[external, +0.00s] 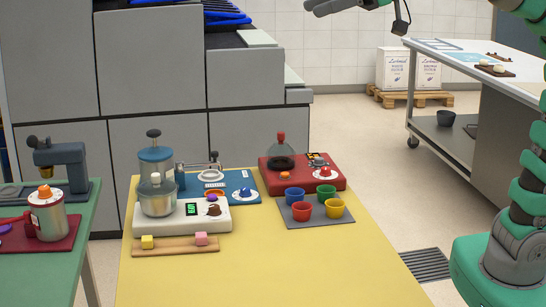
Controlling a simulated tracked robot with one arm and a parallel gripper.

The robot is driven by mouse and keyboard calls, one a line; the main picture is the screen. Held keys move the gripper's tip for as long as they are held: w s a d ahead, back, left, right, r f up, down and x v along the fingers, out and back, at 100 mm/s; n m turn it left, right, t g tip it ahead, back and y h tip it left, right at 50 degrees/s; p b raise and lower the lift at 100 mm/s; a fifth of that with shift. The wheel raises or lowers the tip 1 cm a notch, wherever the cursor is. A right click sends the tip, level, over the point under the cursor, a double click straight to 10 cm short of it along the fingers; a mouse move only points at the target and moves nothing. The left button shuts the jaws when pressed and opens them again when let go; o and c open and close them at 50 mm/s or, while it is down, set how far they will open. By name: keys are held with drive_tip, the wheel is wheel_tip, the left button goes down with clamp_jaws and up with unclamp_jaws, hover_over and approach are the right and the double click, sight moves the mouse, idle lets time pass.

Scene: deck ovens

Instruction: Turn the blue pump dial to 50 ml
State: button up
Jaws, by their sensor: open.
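The blue pump station has a blue board (240,180) on the yellow table, with a blue-lidded container (155,170) at its left. A blue dial (243,194) with a white, scale-like ring sits at the board's front right. Its marks and setting are too small to read. My gripper (322,8) is at the top edge, partly cut off, dark grey and open. It is empty as far as it shows, well above and apart from the dial.
A red station (302,183) with a glass dome and a red dial stands right of the blue board. Several coloured cups (302,212) stand on a grey mat in front. A white scale (182,224) stands front left. The yellow table's front (270,270) is clear.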

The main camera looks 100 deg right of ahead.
drive_tip(key=w+d+f+g+p, duration=0.2)
drive_tip(key=w+d+f+g, duration=0.1)
drive_tip(key=w+d+f, duration=0.65)
drive_tip(key=g+p, duration=0.4)
drive_tip(key=g, duration=0.3)
hover_over(246, 188)
drive_tip(key=s, duration=0.6)
wheel_tip(246, 188, down, 32)
drive_tip(key=x, duration=0.8)
drive_tip(key=w+x, duration=0.1)
drive_tip(key=x, duration=0.4)
drive_tip(key=shift+a+r, duration=0.15)
drive_tip(key=shift+r, duration=0.05)
drive_tip(key=shift+c, duration=0.2)
drive_tip(key=c, duration=0.9)
